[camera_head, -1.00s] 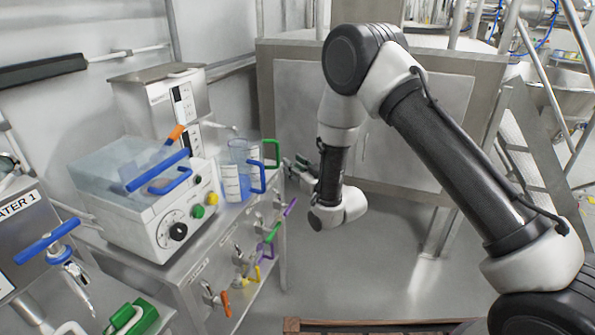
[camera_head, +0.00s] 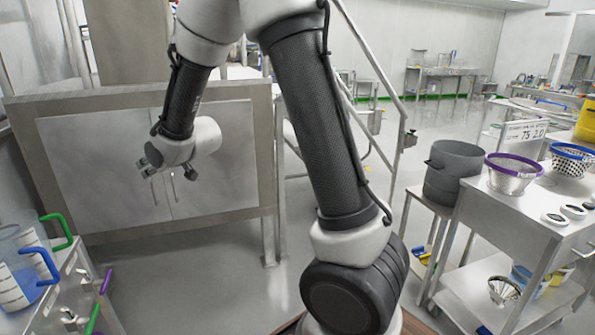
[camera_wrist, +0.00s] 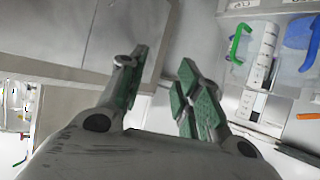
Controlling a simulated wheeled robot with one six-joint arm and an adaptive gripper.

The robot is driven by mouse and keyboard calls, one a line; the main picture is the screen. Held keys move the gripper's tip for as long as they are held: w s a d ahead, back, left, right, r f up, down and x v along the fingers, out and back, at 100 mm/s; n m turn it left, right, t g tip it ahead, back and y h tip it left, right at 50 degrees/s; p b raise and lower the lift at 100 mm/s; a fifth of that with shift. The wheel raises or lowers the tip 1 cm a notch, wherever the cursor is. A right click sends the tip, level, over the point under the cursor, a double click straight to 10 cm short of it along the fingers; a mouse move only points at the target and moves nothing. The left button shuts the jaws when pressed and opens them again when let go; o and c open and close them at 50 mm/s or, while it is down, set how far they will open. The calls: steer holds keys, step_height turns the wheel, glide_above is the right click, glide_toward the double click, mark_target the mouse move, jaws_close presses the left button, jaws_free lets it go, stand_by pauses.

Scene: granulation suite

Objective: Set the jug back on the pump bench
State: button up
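A clear jug with a blue handle (camera_head: 15,278) stands upright on the steel bench (camera_head: 88,290) at the lower left of the head view, partly cut off by the frame edge. A clear jug with a green handle (camera_head: 60,232) stands just behind it. My gripper (camera_head: 168,176) is to the right of both jugs, apart from them, in front of a steel cabinet. In the wrist view my gripper (camera_wrist: 160,78) is open, with nothing between its green-padded fingers. The green-handled jug (camera_wrist: 264,55) shows there at the upper right, with blue beside it.
The steel cabinet (camera_head: 90,165) stands behind my gripper. On the right are a grey bucket (camera_head: 453,172) on a stand and a steel table (camera_head: 520,222) bearing sieves. The floor between bench and table is mostly clear.

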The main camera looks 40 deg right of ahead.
steer(key=s+d+r+m+g+h, duration=0.1)
steer(key=s+d+r+g+h, duration=0.1)
steer(key=s+d+r, duration=0.5)
steer(key=s+d+m+g, duration=0.1)
steer(key=s+d, duration=0.3)
steer(key=s, duration=0.6)
steer(key=s+d+m+g+h, duration=0.1)
steer(key=s+d, duration=0.4)
steer(key=s, duration=0.6)
steer(key=s+d+m+g+h, duration=0.1)
steer(key=s+d+g, duration=0.2)
steer(key=s, duration=0.8)
steer(key=shift+d+f, duration=0.2)
steer(key=shift+d, duration=0.7)
